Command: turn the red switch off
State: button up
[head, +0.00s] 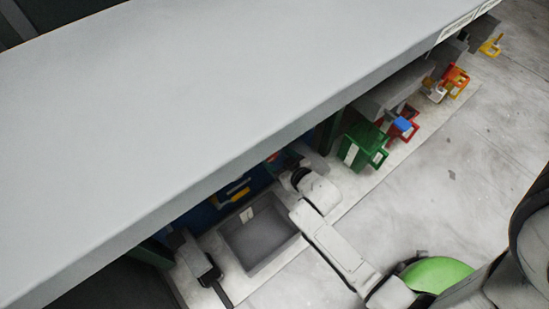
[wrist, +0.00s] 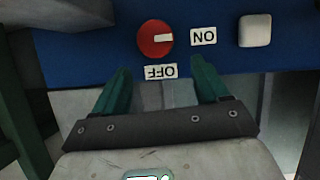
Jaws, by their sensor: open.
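The red switch (wrist: 155,39) is a round knob on a blue panel (wrist: 100,48) in the wrist view. Its white pointer points right, at the ON label (wrist: 203,36), which appears upside down. The OFF label (wrist: 160,72), also upside down, is just below the knob in the picture. My gripper (wrist: 161,68) is open and empty, its two green fingers apart below the knob in the picture. No contact with the knob is visible. In the head view my arm reaches under the large grey overhang, and the fingers cannot be made out clearly.
A pale square button (wrist: 255,30) is right of the ON label. In the head view a grey open bin (head: 258,240) stands left of my arm, and a green container (head: 363,147) to its right. The grey overhang (head: 200,110) covers the panel from above. Open floor lies right.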

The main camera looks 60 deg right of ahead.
aim_at(273, 157)
jog(key=s+a+f+t, duration=0.1)
jog(key=s+f+t, duration=0.35)
jog(key=s, duration=0.25)
jog(key=shift+t+h, duration=0.3)
jog(key=shift+t, duration=0.05)
jog(key=b+x, duration=0.3)
jog(key=x, duration=0.7)
jog(key=shift+w, duration=0.2)
jog(key=shift+a, duration=0.1)
jog(key=c, duration=1)
